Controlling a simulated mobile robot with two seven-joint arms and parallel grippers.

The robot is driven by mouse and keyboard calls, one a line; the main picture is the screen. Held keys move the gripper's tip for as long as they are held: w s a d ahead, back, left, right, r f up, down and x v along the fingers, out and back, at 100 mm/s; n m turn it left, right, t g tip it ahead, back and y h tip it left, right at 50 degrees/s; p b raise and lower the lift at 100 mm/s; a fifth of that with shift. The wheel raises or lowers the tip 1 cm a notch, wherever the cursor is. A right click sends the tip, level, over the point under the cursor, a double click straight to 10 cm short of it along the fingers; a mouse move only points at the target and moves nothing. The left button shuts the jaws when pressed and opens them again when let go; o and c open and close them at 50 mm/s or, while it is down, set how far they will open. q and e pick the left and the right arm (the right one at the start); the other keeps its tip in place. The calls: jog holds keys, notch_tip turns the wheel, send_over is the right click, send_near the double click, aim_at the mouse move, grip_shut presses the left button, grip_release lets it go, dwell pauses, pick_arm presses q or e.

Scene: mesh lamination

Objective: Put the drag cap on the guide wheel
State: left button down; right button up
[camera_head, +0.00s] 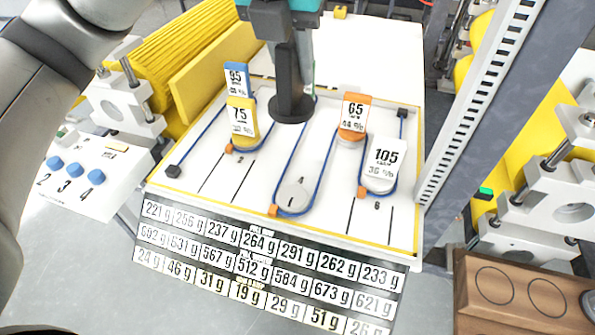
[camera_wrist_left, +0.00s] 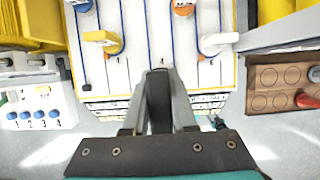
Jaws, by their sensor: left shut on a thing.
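My left gripper (camera_head: 287,65) comes down from the top of the head view. It is shut on a black part with an upright stem and a round disc base, which looks like the drag cap (camera_head: 292,107). In the left wrist view the dark stem (camera_wrist_left: 160,100) is between the fingers. The disc is over the upper part of the white panel; I cannot tell whether it touches it. A bare grey guide wheel (camera_head: 294,196) sits lower on the panel, apart from the cap, with a blue cord looped around it. My right gripper is not in view.
Tags 95 (camera_head: 236,78), yellow 75 (camera_head: 241,119), orange 65 (camera_head: 353,113) and white 105 (camera_head: 384,160) stand on the panel (camera_head: 330,222). A gram-value chart (camera_head: 265,262) lies below. A wooden tray (camera_head: 475,312) with round places is at lower right; a grey post (camera_head: 490,90) rises right.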

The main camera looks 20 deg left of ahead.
aim_at(293, 107)
pick_arm(q)
jog(key=f, duration=0.2)
jog(key=f+b, duration=0.1)
jog(key=f, duration=0.3)
jog(key=shift+s, duration=0.35)
jog(key=shift+w+f+b, duration=0.15)
jog(key=shift+f+b, duration=1.05)
jog(key=shift+f, duration=5.2)
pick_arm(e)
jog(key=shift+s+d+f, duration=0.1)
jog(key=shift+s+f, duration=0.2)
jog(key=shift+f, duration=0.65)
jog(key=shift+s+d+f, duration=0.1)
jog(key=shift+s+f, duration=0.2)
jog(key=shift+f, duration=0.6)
pick_arm(q)
jog(key=shift+f, duration=0.15)
jog(key=c, duration=0.7)
grip_release()
